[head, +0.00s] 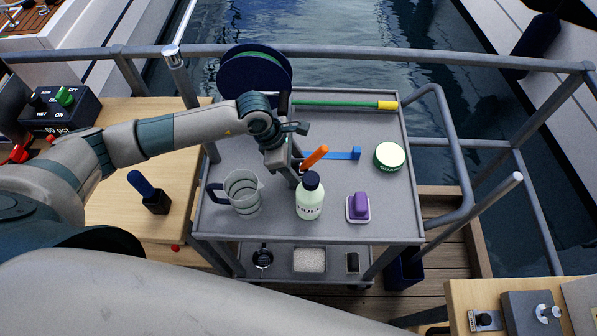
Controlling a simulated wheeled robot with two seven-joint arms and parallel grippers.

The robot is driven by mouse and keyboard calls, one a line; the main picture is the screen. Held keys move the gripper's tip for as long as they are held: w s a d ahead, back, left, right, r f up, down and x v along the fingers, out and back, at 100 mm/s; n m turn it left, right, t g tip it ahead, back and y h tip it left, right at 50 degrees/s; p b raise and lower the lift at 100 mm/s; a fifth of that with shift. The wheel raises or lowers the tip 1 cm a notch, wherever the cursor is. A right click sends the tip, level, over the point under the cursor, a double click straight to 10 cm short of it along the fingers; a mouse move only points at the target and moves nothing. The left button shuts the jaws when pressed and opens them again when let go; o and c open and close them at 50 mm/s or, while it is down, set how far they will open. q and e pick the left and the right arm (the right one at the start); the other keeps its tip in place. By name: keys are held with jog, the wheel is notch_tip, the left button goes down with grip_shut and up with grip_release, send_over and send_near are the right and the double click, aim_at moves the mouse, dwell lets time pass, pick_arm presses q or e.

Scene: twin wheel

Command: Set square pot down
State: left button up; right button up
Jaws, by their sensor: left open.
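My left gripper (294,170) is open, pointing down over the grey cart top (385,228). Its fingertips are partly hidden behind a white bottle with a dark cap (309,200). An orange handle (314,158) leans right beside the gripper; its lower end is hidden. I cannot pick out a square pot with certainty. A purple block (360,203) on a square white base stands right of the bottle. A clear jug with a dark handle (243,192) stands left of the gripper. My right gripper is not in view.
A round green-and-white tin (389,157), a blue tool (345,155) and a green rod (335,103) lie on the cart. A dark reel (253,78) is at its back left. Rails surround the cart. Bare cart top shows at front right.

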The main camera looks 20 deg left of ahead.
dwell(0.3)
pick_arm(q)
jog(key=c, duration=1.3)
jog(key=shift+r, duration=0.1)
jog(key=shift+r, duration=0.1)
jog(key=shift+r+b, duration=0.25)
jog(key=shift+b, duration=0.05)
notch_tip(320, 180, up, 9)
jog(key=b, duration=0.3)
jog(key=shift+f+b, duration=0.15)
jog(key=shift+b, duration=0.25)
jog(key=shift+r, duration=0.3)
